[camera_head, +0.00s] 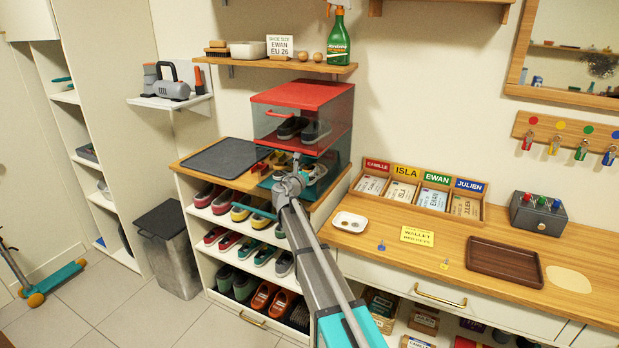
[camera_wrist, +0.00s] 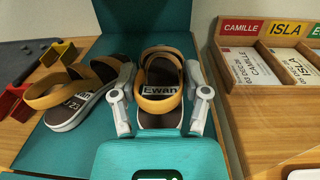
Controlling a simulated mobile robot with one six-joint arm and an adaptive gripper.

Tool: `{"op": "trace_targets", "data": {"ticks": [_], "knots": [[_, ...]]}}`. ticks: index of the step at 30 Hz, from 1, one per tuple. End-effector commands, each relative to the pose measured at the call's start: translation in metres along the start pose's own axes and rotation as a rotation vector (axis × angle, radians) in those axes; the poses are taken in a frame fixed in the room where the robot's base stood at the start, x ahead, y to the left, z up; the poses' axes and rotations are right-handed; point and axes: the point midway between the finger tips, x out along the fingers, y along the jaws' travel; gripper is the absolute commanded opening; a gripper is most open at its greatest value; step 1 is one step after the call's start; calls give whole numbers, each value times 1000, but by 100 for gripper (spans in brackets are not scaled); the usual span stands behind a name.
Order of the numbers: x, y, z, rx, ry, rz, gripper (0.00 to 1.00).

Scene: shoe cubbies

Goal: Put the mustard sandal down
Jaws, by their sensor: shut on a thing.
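The mustard sandal (camera_wrist: 161,104), with mustard straps, a dark insole and an "Ewan" label, sits between the two fingers of my gripper (camera_wrist: 162,105) in the wrist view. My gripper is shut on it from both sides. A second mustard sandal (camera_wrist: 76,100), marked 23, lies just left of it, angled, close to the left finger. Both are over the teal floor (camera_wrist: 113,48) of the lower box. In the head view my gripper (camera_head: 290,180) reaches into the front of the teal box (camera_head: 325,172). I cannot tell whether the held sandal's sole touches the floor.
A red box (camera_head: 303,93) holding dark shoes sits above the teal one. A dark mat (camera_head: 225,158) lies left on the cabinet top; red and yellow pieces (camera_wrist: 50,55) lie near the box's left side. A card rack (camera_head: 418,197) stands close on the right.

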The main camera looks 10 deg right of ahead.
Motion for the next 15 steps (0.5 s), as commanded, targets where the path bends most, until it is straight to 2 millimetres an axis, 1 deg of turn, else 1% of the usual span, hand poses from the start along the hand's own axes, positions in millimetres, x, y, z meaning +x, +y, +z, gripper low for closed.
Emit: {"op": "trace_targets", "data": {"ticks": [1, 3, 6, 15], "knots": [[0, 0, -8, 0, 0, 0, 10], [0, 0, -13, 0, 0, 0, 10], [6, 0, -17, -1, 1, 0, 10], [7, 1, -17, -1, 1, 2, 10]]}}
